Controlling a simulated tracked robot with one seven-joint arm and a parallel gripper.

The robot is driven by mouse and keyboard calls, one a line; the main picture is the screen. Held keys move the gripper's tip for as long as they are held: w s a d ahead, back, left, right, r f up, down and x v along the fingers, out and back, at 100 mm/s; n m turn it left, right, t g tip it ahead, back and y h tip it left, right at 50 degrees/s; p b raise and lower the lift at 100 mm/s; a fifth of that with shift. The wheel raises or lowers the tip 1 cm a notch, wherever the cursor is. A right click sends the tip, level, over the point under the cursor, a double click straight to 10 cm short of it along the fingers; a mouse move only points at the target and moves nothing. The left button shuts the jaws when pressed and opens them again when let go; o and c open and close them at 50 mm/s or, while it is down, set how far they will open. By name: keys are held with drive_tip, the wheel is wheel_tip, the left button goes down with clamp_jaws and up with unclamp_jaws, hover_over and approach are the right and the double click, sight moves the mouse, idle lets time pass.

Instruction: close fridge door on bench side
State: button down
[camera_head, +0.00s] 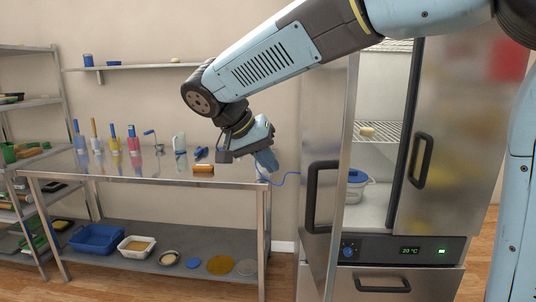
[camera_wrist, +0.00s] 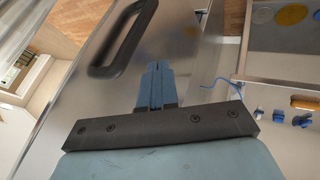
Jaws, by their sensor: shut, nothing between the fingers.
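The fridge's bench-side door (camera_head: 316,235) is a steel panel with a black handle (camera_head: 324,193). It stands swung open, seen at a steep angle. The fridge interior (camera_head: 384,185) shows between it and the right-hand door (camera_head: 455,140), which has its own black handle. My gripper (camera_head: 268,166) is shut and empty, left of the open door and above the bench's right end. In the wrist view my shut fingers (camera_wrist: 156,68) lie over the door's steel face (camera_wrist: 190,45), below and right of its handle (camera_wrist: 122,38). I cannot tell if they touch it.
The steel bench (camera_head: 120,178) at left carries bottles and tools; a blue cable (camera_head: 291,176) runs by its right end. The fridge holds a wire shelf (camera_head: 378,131) and a blue-lidded container (camera_head: 357,190). A control panel (camera_head: 400,250) and drawer are below.

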drive_tip(key=w+d+f, duration=0.1)
drive_tip(key=d+f, duration=0.3)
drive_tip(key=d, duration=0.2)
drive_tip(key=shift+w+d, duration=0.25)
drive_tip(key=shift+w, duration=0.05)
